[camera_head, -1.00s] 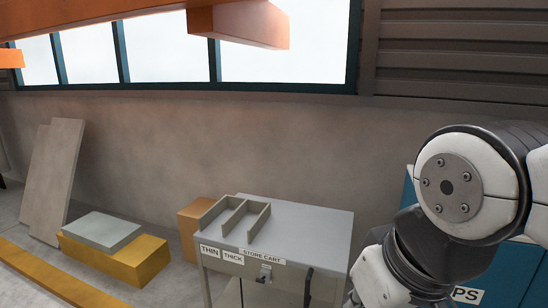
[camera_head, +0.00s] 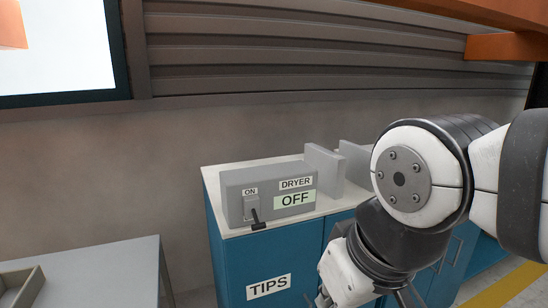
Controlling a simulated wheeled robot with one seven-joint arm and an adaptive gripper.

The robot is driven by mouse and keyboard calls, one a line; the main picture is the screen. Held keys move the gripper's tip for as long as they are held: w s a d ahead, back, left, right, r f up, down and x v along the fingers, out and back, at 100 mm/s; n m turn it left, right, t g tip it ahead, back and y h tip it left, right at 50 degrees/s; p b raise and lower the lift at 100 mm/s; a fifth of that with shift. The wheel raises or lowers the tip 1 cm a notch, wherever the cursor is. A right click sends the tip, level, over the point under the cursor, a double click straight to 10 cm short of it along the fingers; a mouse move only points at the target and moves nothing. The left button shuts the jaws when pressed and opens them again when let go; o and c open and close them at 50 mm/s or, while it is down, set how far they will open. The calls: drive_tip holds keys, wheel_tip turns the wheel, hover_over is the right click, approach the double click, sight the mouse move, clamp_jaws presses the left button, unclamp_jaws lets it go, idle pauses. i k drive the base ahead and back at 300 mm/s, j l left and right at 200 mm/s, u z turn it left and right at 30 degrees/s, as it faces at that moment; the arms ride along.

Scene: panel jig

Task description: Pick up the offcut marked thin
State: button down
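No offcut marked thin can be made out in this view. The store cart (camera_head: 115,262) shows only in part at the lower left, with the corner of its divided tray (camera_head: 22,292) at the picture's edge. The THIN label on the cart is out of view. My arm crosses the right side of the picture, and my gripper is not visible, below or behind the arm links.
A blue cabinet (camera_head: 226,262) labelled TIPS stands in the middle. On its pale top are a grey dryer box (camera_head: 285,178) with a switch and a sign reading OFF, and grey upright plates (camera_head: 325,170). Floor with a yellow stripe (camera_head: 512,285) shows at lower right.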

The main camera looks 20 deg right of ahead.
sight(358, 171)
drive_tip(key=z, duration=0.85)
drive_tip(key=i+l, duration=0.55)
drive_tip(key=i+l+u, duration=0.2)
drive_tip(key=u, duration=0.15)
drive_tip(key=i+l+u, duration=0.3)
drive_tip(key=l+u, duration=0.35)
drive_tip(key=i+j+u, duration=0.1)
drive_tip(key=i+u, duration=0.2)
drive_tip(key=i, duration=0.2)
